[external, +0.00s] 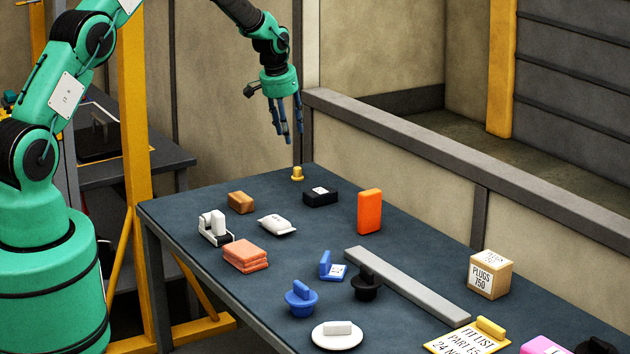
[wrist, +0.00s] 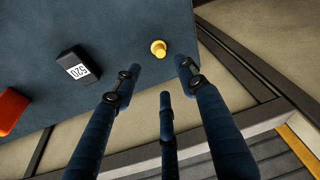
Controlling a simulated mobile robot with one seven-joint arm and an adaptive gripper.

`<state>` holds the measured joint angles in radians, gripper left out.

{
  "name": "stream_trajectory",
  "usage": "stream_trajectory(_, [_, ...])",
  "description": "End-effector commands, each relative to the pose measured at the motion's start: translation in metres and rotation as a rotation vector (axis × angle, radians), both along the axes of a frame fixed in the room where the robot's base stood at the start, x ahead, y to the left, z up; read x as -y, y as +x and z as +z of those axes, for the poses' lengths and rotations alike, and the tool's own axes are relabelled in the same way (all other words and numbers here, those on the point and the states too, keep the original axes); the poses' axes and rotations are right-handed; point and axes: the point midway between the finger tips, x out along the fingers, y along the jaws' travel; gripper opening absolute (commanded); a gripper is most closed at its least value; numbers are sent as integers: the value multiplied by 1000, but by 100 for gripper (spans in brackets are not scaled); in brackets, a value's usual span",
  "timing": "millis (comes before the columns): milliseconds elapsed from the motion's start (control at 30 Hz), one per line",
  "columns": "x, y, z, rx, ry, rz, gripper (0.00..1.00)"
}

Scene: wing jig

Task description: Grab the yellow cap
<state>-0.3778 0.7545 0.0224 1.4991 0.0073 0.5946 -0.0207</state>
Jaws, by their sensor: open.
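The small yellow cap (external: 297,174) stands on the dark blue table top near its far corner. In the wrist view the yellow cap (wrist: 158,48) lies ahead of my fingers, near the table edge. My gripper (external: 288,136) hangs above the table's far end, fingers pointing down, above and slightly left of the cap in the external view. In the wrist view my gripper (wrist: 160,80) has its fingers spread, with nothing between them. The cap is fully visible and apart from the fingers.
A black box (external: 320,197) with a white label is close to the cap, and an orange block (external: 369,211) stands beyond it. A brown block (external: 241,202) and a white pouch (external: 277,225) lie nearby. A low wall (external: 400,150) runs behind the table. Several other items fill the near end.

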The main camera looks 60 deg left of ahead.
Motion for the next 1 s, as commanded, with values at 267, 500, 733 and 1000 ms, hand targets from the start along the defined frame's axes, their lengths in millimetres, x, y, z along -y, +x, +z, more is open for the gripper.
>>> stream_trajectory(267, [-3, 8, -33, -2, -1, 0, 42])
stream_trajectory(500, [-6, 16, -63, -2, -1, 0, 42])
stream_trajectory(733, [-8, 20, -76, 0, 0, 0, 42])
stream_trajectory(1000, [-8, 20, -76, 0, 0, 0, 42])
